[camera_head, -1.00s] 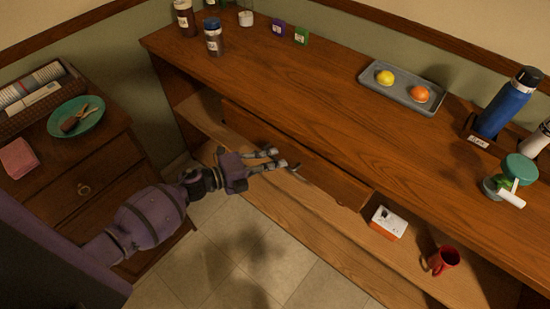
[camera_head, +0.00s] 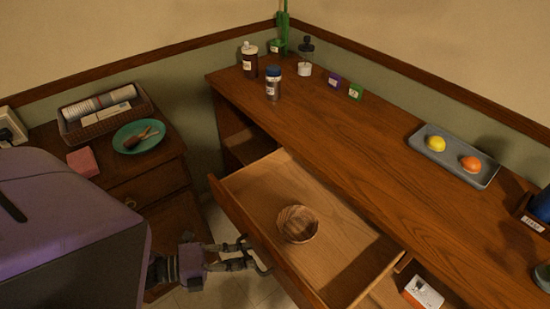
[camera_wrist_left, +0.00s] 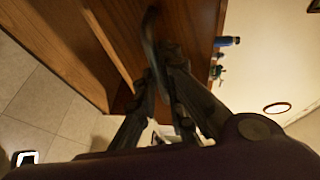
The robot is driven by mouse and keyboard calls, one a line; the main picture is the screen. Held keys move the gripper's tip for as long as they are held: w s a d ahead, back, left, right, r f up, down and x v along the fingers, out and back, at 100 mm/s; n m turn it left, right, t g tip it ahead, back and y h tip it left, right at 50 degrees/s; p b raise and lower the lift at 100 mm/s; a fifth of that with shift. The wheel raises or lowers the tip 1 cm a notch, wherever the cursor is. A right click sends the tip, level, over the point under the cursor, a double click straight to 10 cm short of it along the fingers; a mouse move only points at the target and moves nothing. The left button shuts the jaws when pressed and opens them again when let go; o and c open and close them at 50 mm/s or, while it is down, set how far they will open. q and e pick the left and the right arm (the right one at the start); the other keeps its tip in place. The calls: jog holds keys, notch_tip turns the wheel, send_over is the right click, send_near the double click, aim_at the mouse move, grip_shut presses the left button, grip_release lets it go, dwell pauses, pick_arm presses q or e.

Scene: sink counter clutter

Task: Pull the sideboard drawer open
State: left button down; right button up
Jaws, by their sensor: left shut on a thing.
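The sideboard (camera_head: 330,140) runs from the back corner to the lower right in the head view. Its drawer (camera_head: 345,235) stands well out from the front, open at the top. A round wooden bowl (camera_head: 297,224) sits inside the drawer. My left gripper (camera_head: 255,260) is at the drawer's front face, shut on the dark drawer handle (camera_head: 262,268). The left wrist view shows the fingers (camera_wrist_left: 165,85) closed around the curved handle (camera_wrist_left: 150,40) against the wooden front. My right gripper is in neither view.
A smaller cabinet (camera_head: 150,187) with a teal plate (camera_head: 138,136) and basket stands at left. A white-and-red box (camera_head: 424,292) lies on the lower shelf.

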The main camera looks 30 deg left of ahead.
pick_arm(q)
jog(key=shift+s+a+f, duration=0.1)
jog(key=shift+s+a, duration=0.15)
jog(key=shift+s, duration=0.4)
jog(key=shift+s+a+r, duration=0.1)
jog(key=shift+s+a, duration=0.15)
jog(key=shift+s, duration=0.35)
jog(key=shift+s+a+f, duration=0.1)
jog(key=shift+s+a, duration=0.15)
jog(key=shift+s, duration=0.4)
jog(key=c, duration=1.9)
grip_release()
jog(key=shift+o, duration=0.2)
jog(key=v, duration=1.2)
